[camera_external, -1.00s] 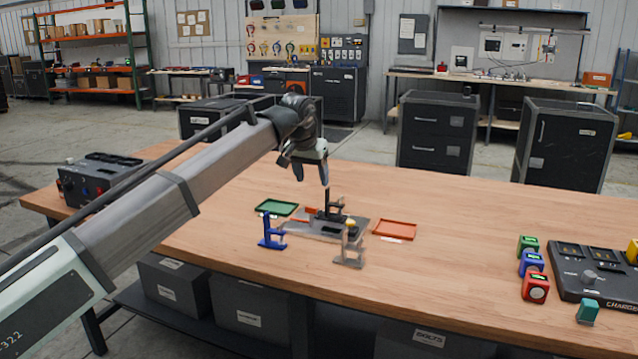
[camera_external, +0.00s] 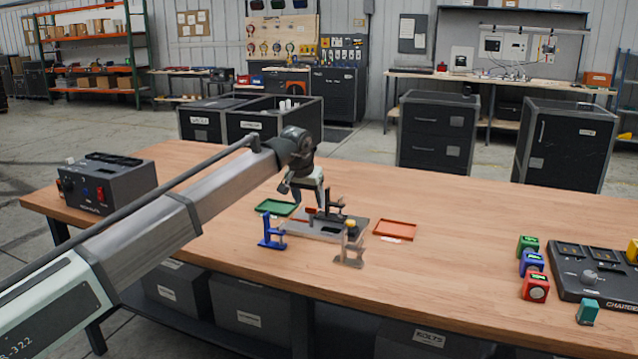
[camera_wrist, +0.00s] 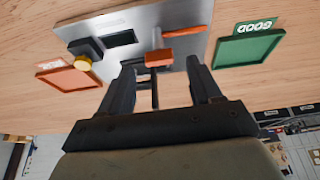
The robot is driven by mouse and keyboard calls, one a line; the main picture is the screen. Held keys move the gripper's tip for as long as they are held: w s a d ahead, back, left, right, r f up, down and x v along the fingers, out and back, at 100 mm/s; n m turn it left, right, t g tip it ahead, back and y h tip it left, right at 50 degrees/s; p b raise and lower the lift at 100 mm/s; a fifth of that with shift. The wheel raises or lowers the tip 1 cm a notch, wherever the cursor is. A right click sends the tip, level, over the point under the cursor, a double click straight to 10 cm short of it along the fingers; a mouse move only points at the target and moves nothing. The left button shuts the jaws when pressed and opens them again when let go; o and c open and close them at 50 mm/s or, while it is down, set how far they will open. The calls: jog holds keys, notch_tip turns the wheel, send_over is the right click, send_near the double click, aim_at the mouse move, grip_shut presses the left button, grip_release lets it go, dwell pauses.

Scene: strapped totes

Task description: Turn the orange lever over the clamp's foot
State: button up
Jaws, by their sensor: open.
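A grey metal plate (camera_external: 296,228) lies on the wooden table; it also shows in the wrist view (camera_wrist: 143,22). A dark clamp-like fixture (camera_external: 336,205) stands on it. In the wrist view, an orange block (camera_wrist: 160,58) shows between my fingertips, with dark parts below it, and a thin orange bar (camera_wrist: 186,30) lies farther up on the plate. I cannot tell which orange part is the lever's grip. My gripper (camera_wrist: 158,68) is open, its fingers on either side of the orange block with gaps. In the external view, my gripper (camera_external: 322,204) is low over the plate. The clamp's foot is not clearly visible.
A green tray (camera_external: 277,207) is left of the plate and a red tray (camera_external: 394,230) right of it. A blue stand (camera_external: 270,232) and a grey stand (camera_external: 349,245) are in front.

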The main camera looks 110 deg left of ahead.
jog(key=shift+x, duration=1.3)
jog(key=shift+c, duration=0.5)
grip_shut()
